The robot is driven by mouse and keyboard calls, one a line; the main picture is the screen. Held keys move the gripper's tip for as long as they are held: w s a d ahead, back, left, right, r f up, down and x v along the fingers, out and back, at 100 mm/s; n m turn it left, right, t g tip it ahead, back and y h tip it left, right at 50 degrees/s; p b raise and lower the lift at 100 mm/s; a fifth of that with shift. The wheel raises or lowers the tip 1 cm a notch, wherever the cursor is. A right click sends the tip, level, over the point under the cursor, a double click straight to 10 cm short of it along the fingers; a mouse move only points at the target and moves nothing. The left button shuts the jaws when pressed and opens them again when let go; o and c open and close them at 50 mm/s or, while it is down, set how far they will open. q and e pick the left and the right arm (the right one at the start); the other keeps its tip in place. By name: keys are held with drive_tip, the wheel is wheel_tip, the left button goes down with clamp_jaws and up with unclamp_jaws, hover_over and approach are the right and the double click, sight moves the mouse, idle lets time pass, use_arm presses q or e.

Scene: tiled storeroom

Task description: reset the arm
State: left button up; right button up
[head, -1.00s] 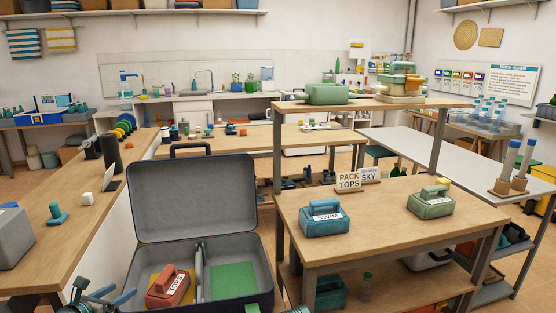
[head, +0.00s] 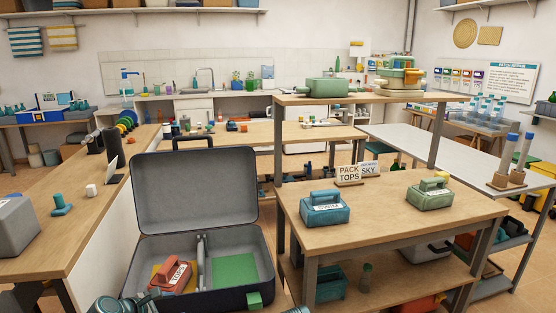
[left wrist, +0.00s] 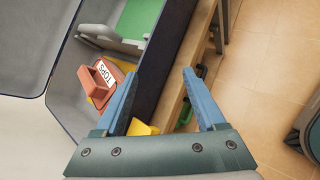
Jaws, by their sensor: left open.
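My left gripper (left wrist: 158,100) is open and empty in the left wrist view, its two blue fingers apart. It is by the near left of the open suitcase (head: 200,200). In the head view only a part of my left arm shows at the bottom left. A red block with a handle and a TOPS label (head: 174,276) lies in the suitcase's left compartment on a yellow pad; it also shows in the left wrist view (left wrist: 97,88). A green pad (head: 234,268) lies in the right compartment.
A wooden table (head: 390,215) at right bears a blue labelled block (head: 325,209), a green labelled block (head: 430,195) and a PACK TOPS sign (head: 349,175). A long wooden counter (head: 40,245) runs along the left. Tiled floor shows at right in the left wrist view.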

use_arm(q)
drive_tip(key=s+d+f+m+g+y+b, duration=0.4)
drive_tip(key=s+d+f+m, duration=0.4)
drive_tip(key=d+m, duration=0.5)
drive_tip(key=s+d+f+m+g+y+b, duration=0.25)
drive_tip(key=s+d+f+m+g, duration=0.4)
drive_tip(key=d+m, duration=0.65)
wheel_tip(320, 180, up, 36)
drive_tip(key=s+a+m+t+p, duration=0.1)
drive_tip(key=a+m+p, duration=0.1)
drive_tip(key=p, duration=3.4)
drive_tip(key=shift+s+a+p, duration=0.2)
drive_tip(key=shift+a+p, duration=0.05)
drive_tip(key=shift+p, duration=0.1)
drive_tip(key=shift+h, duration=0.25)
